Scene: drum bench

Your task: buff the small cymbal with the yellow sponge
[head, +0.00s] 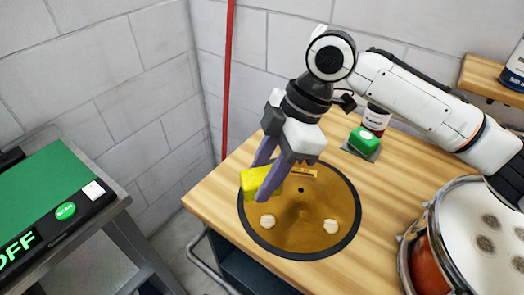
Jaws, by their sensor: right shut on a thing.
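The small cymbal (300,235) is a round brass-coloured disc with a dark rim, lying on the wooden bench. Two pale cream dabs lie on its near half. My right gripper (266,181) reaches down from the upper right and is shut on the yellow sponge (255,178). The sponge is at the cymbal's upper left edge; I cannot tell whether it touches the surface. The purple fingers hide part of the sponge. My left gripper is not in view.
A drum (470,235) stands at the right of the wooden bench (215,185). A green-topped machine (45,205) marked OFF stands left, across a gap.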

